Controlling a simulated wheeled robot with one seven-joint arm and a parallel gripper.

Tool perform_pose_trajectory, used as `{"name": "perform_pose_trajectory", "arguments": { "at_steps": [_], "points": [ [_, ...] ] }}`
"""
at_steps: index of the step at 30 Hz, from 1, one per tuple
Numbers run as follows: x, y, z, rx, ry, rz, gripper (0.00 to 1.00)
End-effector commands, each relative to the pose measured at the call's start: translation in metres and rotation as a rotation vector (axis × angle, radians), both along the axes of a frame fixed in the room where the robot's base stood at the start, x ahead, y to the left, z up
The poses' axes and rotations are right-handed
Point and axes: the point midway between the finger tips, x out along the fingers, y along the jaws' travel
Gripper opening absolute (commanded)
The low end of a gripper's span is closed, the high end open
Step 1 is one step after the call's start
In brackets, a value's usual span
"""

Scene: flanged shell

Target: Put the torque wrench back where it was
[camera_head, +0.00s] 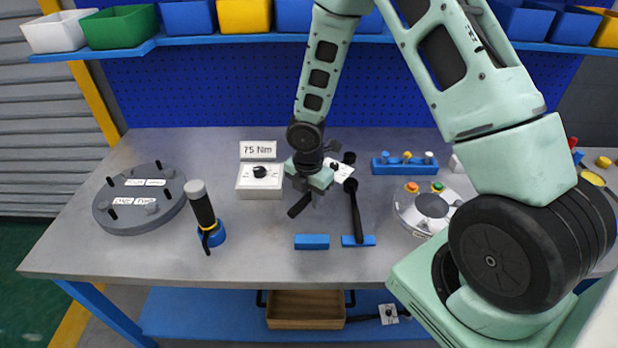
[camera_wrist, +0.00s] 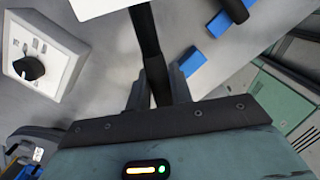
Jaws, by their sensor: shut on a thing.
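My gripper (camera_head: 313,188) is over the middle of the bench, right of the white setting box. It is shut on a dark rod-like tool, seemingly the torque wrench (camera_head: 299,206); the arm hides part of it. In the wrist view the wrench (camera_wrist: 148,45) runs up from between the fingers (camera_wrist: 157,90), beside a white tag (camera_wrist: 92,5). A blue rest (camera_head: 312,242) is bare in front of my gripper. A second black wrench (camera_head: 357,215) lies to the right, its handle end on another blue rest (camera_head: 358,241).
The white setting box (camera_head: 260,180) with a knob stands left under a "75 Nm" sign (camera_head: 258,149). A black-handled tool (camera_head: 203,208) stands upright farther left, near a grey flanged disc (camera_head: 138,196). A blue socket rack (camera_head: 405,164) and round fixture (camera_head: 430,207) are to the right.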

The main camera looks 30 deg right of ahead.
Motion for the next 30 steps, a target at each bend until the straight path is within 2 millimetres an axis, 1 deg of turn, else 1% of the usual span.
{"name": "perform_pose_trajectory", "arguments": {
  "at_steps": [1,4,6,10,13,21,26,30],
  "points": [
    [0.002,-0.001,0.007,0.0,-0.002,0.114,0.0],
    [0.005,-0.001,0.013,0.001,-0.002,0.333,0.0],
    [0.007,-0.001,0.016,0.002,-0.003,0.448,0.0],
    [0.009,-0.001,0.019,0.001,-0.002,0.583,0.0],
    [0.01,0.0,0.013,0.001,0.0,0.628,0.0],
    [0.009,0.0,-0.03,0.001,0.002,0.641,0.0],
    [0.01,0.0,-0.041,0.001,0.001,0.637,0.0],
    [0.009,0.0,-0.06,-0.001,0.003,0.639,0.0]
  ]
}}
